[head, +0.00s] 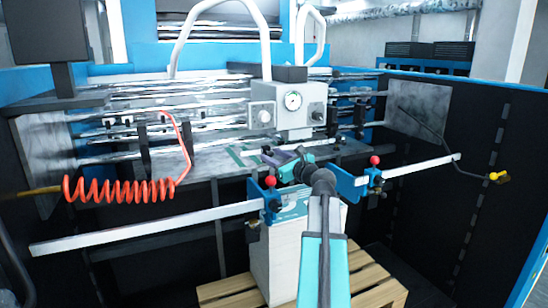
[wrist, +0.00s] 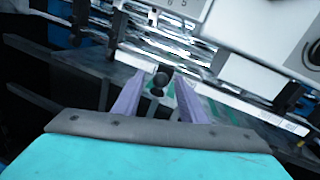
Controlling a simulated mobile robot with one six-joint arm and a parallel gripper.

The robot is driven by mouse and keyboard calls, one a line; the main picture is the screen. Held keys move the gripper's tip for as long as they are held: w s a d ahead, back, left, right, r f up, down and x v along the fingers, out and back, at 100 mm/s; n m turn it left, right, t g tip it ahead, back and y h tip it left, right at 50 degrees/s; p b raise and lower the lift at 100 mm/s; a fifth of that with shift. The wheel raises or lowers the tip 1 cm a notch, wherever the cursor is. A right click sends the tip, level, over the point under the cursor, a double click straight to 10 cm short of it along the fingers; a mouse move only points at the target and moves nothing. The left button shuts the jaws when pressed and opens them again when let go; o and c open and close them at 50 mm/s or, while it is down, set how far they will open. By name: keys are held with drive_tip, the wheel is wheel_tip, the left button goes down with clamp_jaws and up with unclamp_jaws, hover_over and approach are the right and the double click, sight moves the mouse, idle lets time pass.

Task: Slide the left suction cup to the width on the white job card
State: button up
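The left suction cup unit (head: 268,197) is a blue block with a red ball knob, on a long pale metal bar (head: 150,228). The right unit (head: 371,179), also blue with a red knob, sits on the bar's right part. My gripper (head: 284,158) is above and between the two units, closer to the left one, and touches neither. In the wrist view its two purple-grey fingers (wrist: 159,92) stand apart. A dark round knob (wrist: 161,78) shows between the fingertips, with gaps on both sides. I cannot make out the white job card for certain.
A white paper stack (head: 280,255) stands on a wooden pallet (head: 230,291) below the bar. A coiled orange hose (head: 115,190) hangs at the left. A white gauge box (head: 290,105) and metal rollers are behind my gripper. Dark side walls flank the space.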

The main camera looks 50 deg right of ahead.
drive_tip(key=shift+s, duration=0.15)
drive_tip(key=s+a+b, duration=0.2)
drive_tip(key=s, duration=1.1)
drive_tip(key=shift+s+a, duration=0.15)
drive_tip(key=shift+a, duration=0.1)
idle(0.6)
